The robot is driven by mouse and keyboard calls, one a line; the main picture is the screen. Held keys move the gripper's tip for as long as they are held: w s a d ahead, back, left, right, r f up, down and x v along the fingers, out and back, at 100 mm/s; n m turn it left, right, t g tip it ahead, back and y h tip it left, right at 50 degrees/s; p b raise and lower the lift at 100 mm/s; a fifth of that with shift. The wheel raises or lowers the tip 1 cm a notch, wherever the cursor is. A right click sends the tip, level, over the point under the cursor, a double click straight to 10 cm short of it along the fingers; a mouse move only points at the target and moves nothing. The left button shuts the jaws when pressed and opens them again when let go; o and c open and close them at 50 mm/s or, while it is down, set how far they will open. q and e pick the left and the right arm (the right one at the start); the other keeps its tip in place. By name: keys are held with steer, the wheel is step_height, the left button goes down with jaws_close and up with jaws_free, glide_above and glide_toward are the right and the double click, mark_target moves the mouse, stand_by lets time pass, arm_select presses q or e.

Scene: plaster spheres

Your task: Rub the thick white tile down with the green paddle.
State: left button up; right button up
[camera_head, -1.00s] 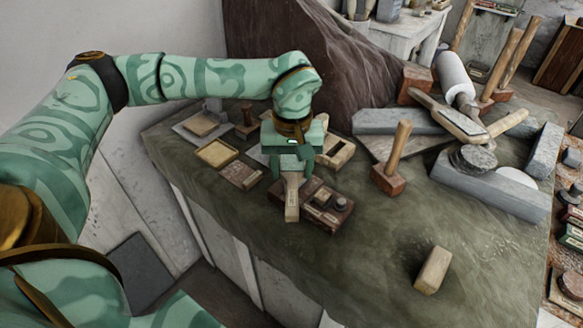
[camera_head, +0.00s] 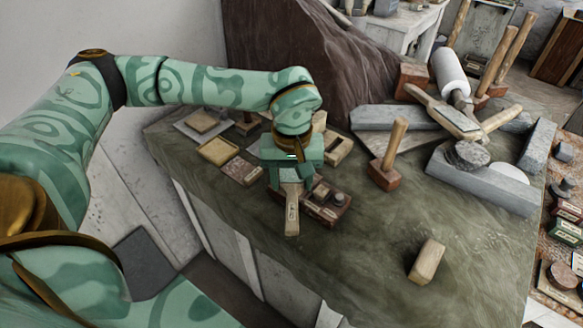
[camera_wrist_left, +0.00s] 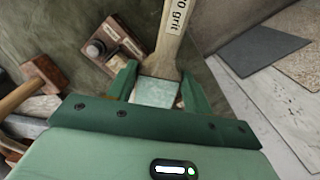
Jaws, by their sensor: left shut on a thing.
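My left gripper (camera_head: 290,174) is shut on the green paddle (camera_head: 292,212), above the left part of the stone-like worktop (camera_head: 370,250). The paddle's wooden handle, with a "grit" label, points toward the near edge. In the left wrist view, the paddle's handle (camera_wrist_left: 168,45) runs up from the jaws, and a pale green pad lies between the fingers (camera_wrist_left: 158,92). I cannot make out the thick white tile for certain; my gripper and wrist cover part of the worktop. Whether the pad touches anything is hidden. My right gripper is not in view.
A brown box with small blocks (camera_head: 327,205) stands close right of the paddle. Left are a yellowish tray (camera_head: 217,150) and a brown box (camera_head: 240,170). A mallet (camera_head: 385,174) and grey slabs (camera_head: 485,185) lie right. The front middle is clear around one wooden block (camera_head: 427,262).

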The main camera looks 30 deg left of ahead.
arm_select(q)
steer(key=shift+w+a, duration=0.65)
steer(key=shift+w, duration=0.3)
steer(key=shift+w+a, duration=0.6)
steer(key=shift+w, duration=0.35)
steer(key=shift+f, duration=0.1)
steer(key=shift+s+p, duration=0.1)
steer(key=shift+p, duration=0.2)
steer(key=shift+s+d+p, duration=0.5)
steer(key=shift+s+p, duration=0.05)
steer(key=shift+s, duration=0.1)
steer(key=shift+s+d+p, duration=0.35)
steer(key=shift+s+d, duration=0.05)
steer(key=shift+s, duration=0.2)
steer(key=shift+s+d+p, duration=0.3)
steer(key=shift+s+d, duration=0.1)
steer(key=shift+s, duration=0.2)
steer(key=shift+w+a+r+p, duration=0.65)
steer(key=shift+w+r, duration=0.2)
steer(key=shift+w, duration=0.15)
